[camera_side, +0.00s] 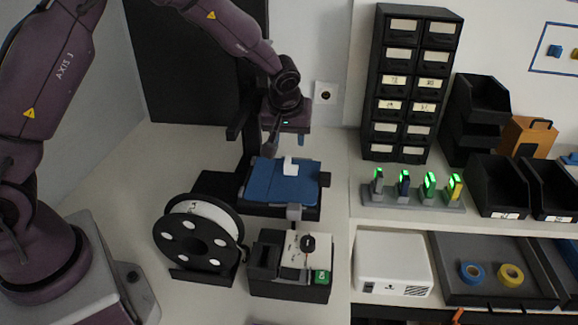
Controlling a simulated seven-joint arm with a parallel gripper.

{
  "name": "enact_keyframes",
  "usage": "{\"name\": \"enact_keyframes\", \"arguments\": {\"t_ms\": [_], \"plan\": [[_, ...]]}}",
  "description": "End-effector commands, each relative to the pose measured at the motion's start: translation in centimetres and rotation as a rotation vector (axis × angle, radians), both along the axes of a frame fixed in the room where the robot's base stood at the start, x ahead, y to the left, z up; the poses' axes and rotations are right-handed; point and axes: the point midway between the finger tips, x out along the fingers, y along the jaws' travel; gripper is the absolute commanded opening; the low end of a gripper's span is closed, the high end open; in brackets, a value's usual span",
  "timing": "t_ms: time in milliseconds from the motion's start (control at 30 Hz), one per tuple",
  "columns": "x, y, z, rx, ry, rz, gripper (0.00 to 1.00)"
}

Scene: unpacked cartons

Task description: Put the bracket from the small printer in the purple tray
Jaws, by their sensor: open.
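The small printer has a black frame and a blue bed (262,190), and stands in the middle of the bench. A small white piece, which looks like the bracket (290,167), is upright on the blue bed. My gripper (285,150) is open and points down just above and behind the white piece, with its fingers apart. I cannot tell the exact gap to the piece. No whole purple tray shows; a thin purple sliver (264,322) at the bottom edge may be part of it.
A filament spool (184,241) stands front left of the printer. A black box with a green tag (321,277) is in front. A rack of green-lit devices (415,198), a drawer cabinet (408,85) and black bins (497,187) are right. Bare bench lies left of the printer.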

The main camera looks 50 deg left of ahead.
Motion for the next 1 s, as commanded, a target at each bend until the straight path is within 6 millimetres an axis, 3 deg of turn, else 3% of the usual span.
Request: {"name": "enact_keyframes", "arguments": {"t_ms": [100,367,633,933,967,1000], "plan": [[0.5,0.5,-1.9,0.0,0.003,-0.001,0.45],[0.8,1.1,-3.8,0.002,0.005,-0.002,0.45],[1.2,2.2,-7.5,0.002,0.005,-0.003,0.45],[1.5,2.3,-8.0,0.002,0.002,-0.004,0.45],[1.5,2.3,-8.0,0.002,0.002,-0.004,0.42],[1.4,2.3,-8.0,0.002,0.002,-0.004,0.33]]}}
